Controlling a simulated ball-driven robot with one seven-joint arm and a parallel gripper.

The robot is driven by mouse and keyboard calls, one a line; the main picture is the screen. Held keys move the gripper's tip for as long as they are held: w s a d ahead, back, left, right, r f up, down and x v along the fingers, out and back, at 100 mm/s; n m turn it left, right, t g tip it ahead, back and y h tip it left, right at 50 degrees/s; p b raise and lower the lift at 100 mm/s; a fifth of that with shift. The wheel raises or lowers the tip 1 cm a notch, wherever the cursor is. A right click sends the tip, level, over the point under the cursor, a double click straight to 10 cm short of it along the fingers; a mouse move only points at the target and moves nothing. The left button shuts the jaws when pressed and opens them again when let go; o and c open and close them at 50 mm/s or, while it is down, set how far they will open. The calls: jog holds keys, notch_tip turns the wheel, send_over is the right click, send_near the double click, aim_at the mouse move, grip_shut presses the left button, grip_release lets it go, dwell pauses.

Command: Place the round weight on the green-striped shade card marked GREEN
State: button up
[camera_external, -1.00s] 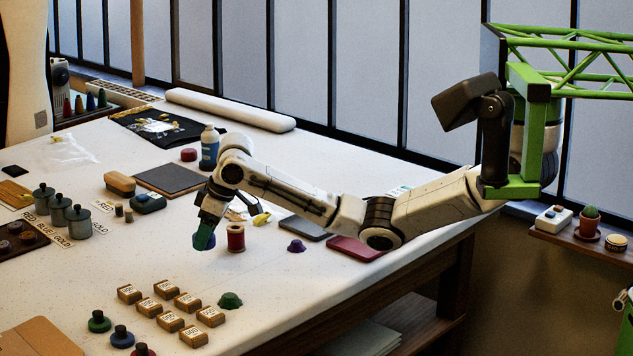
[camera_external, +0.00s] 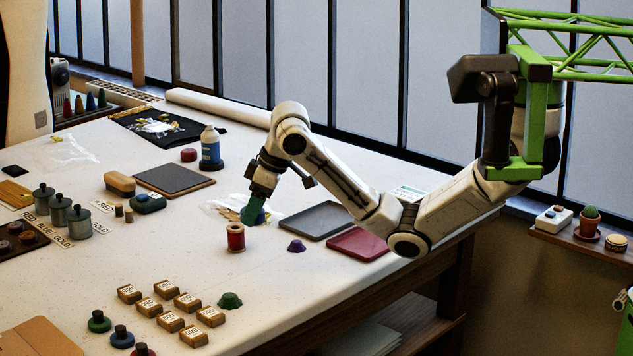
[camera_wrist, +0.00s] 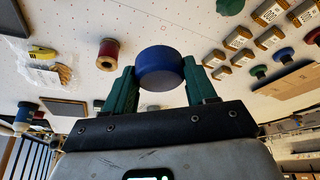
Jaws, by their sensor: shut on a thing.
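My gripper (camera_external: 252,212) is above the table just behind and right of the red spool (camera_external: 236,238). In the wrist view its green fingers (camera_wrist: 160,75) are shut on a round, dark blue, drum-shaped piece (camera_wrist: 160,66), which sits between them and clear of the spool (camera_wrist: 108,49). In the external view this piece is mostly hidden by the fingers.
A dark tray (camera_external: 316,221) and a red tray (camera_external: 358,243) lie right of my gripper. A purple piece (camera_external: 296,246) and a green piece (camera_external: 230,300) sit nearer the front. Several brown labelled blocks (camera_external: 170,321) stand front left. A clear bag (camera_wrist: 40,66) lies beyond the spool.

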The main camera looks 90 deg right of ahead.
jog(key=s+d+r+m+h+p, duration=0.15)
jog(key=s+d+m+p, duration=0.3)
jog(key=s+d, duration=1.65)
jog(key=s+d+m+g+p, duration=0.15)
jog(key=s+d, duration=0.25)
jog(key=s, duration=0.9)
jog(key=s+d+m+p, duration=0.1)
jog(key=s+d+p, duration=0.15)
jog(key=s, duration=1.05)
jog(key=b, duration=0.7)
send_near(405, 192)
jog(key=shift+w+d+f+h, duration=0.1)
jog(key=shift+w+f+h, duration=0.45)
jog(key=shift+f, duration=0.25)
jog(key=shift+w+d+f, duration=0.25)
jog(key=shift+f, duration=0.15)
jog(key=shift+d+f+p, duration=0.1)
jog(key=shift+f+p, duration=0.6)
jog(key=shift+f, duration=0.95)
jog(key=shift+f, duration=0.2)
